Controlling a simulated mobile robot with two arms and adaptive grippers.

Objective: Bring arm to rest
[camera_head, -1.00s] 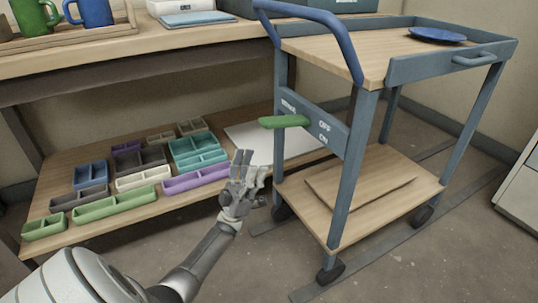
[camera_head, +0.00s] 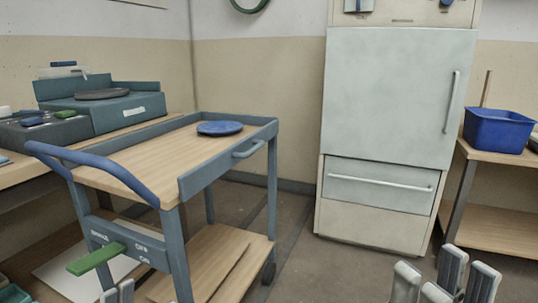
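My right gripper (camera_head: 444,274) shows at the bottom right edge of the head view. Its pale grey fingers point up, stand apart and have nothing between them. My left gripper (camera_head: 118,291) shows only as fingertips at the bottom edge, low on the left. They are just below the green lever (camera_head: 96,259) in the picture; whether they touch it I cannot tell. The rest of the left hand is cut off by the frame, so its opening is unclear.
A blue-grey cart (camera_head: 225,160) with a blue handle stands left of centre, a blue plate (camera_head: 220,128) on its top. A pale cabinet (camera_head: 390,100) stands behind. A blue bin (camera_head: 497,130) sits on a shelf at right. Bare floor (camera_head: 330,265) lies between cart and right gripper.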

